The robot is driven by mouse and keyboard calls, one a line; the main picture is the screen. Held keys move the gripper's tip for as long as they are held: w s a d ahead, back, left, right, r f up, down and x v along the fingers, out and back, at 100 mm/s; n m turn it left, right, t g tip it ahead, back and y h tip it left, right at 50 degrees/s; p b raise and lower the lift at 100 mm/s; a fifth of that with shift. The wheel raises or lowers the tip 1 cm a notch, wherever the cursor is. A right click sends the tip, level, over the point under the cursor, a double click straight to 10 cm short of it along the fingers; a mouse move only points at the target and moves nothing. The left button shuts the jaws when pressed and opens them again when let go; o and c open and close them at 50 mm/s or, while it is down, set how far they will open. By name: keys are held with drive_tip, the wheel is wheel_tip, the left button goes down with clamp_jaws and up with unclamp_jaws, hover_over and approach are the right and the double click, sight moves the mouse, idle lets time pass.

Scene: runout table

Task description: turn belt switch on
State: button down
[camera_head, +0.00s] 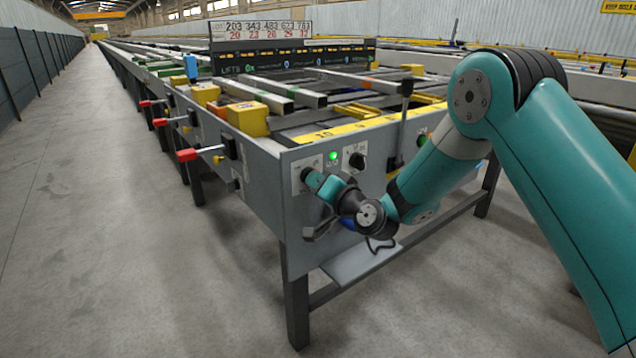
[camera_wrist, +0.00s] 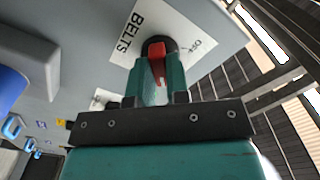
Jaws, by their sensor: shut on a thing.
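In the head view my gripper (camera_head: 314,182) reaches the white switch plate (camera_head: 297,172) on the table's grey end panel and hides the handle. I cannot tell exactly which mark the handle points to.
A lit green lamp (camera_head: 333,156) and a black knob (camera_head: 357,160) sit right of the belt switch. A black upright lever (camera_head: 405,105) stands farther right. Red-handled levers (camera_head: 188,155) stick out along the left side. The floor (camera_head: 130,230) at the left is clear.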

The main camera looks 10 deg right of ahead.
drive_tip(key=c, duration=1.1)
unclamp_jaws()
drive_tip(key=b+v, duration=1)
drive_tip(key=v, duration=0.7)
drive_tip(key=shift+s+d, duration=0.15)
drive_tip(key=shift+s, duration=0.05)
